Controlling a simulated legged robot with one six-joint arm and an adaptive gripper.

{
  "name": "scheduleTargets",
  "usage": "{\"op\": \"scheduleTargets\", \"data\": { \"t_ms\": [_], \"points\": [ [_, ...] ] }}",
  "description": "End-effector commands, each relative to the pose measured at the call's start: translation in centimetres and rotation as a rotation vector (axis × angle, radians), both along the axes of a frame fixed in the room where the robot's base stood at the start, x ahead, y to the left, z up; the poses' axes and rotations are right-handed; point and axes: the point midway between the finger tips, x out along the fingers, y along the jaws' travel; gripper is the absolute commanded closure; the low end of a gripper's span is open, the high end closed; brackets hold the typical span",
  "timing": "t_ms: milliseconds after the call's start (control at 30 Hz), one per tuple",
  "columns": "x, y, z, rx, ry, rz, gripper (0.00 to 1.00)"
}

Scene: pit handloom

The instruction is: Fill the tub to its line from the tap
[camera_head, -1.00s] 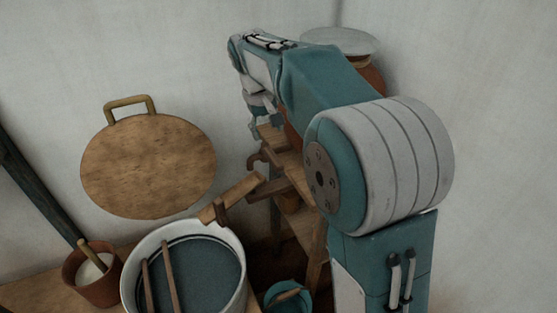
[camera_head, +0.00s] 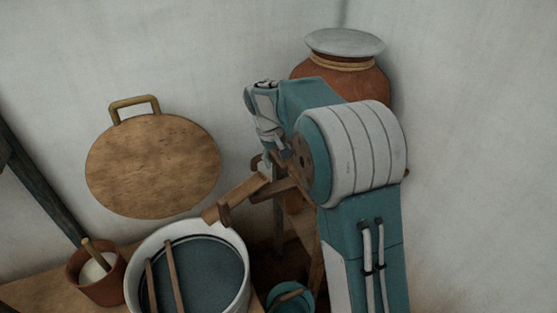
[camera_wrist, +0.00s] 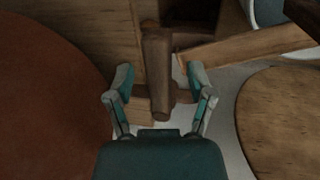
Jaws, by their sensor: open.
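The white tub (camera_head: 240,290) stands at the bottom of the head view. It holds a dark blue surface (camera_head: 210,265), with a dark line on the inner wall close above it. Two sticks lie across the tub. A wooden trough (camera_head: 240,196) slopes down to its rim. The wooden tap (camera_wrist: 157,60) shows in the wrist view as a thick brown peg with a crosspiece. My gripper (camera_wrist: 161,78) is open, with one finger on each side of the tap; contact cannot be told. In the head view my arm hides most of the tap and jar stand.
A clay jar (camera_head: 310,68) with a pale lid stands behind my arm; its red side (camera_wrist: 45,95) fills the wrist view's left. A round wooden board (camera_head: 150,168) leans on the wall. A small clay pot (camera_head: 98,285) and a teal bucket (camera_head: 300,303) flank the tub.

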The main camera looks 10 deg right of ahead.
Motion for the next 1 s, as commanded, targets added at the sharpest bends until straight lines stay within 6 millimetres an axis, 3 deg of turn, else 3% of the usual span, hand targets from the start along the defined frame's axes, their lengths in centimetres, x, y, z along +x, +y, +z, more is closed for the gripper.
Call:
{"op": "scheduleTargets", "data": {
  "t_ms": [367,533,833,1000],
  "points": [
    [0.0,-0.2,-0.8,0.000,-0.001,-0.001,0.31],
    [0.0,-0.2,-0.8,0.000,-0.001,0.000,1.00],
    [0.1,0.1,-0.9,0.001,0.000,-0.025,1.00],
    [0.0,1.0,-1.0,0.000,0.001,-0.153,1.00]
  ]
}}
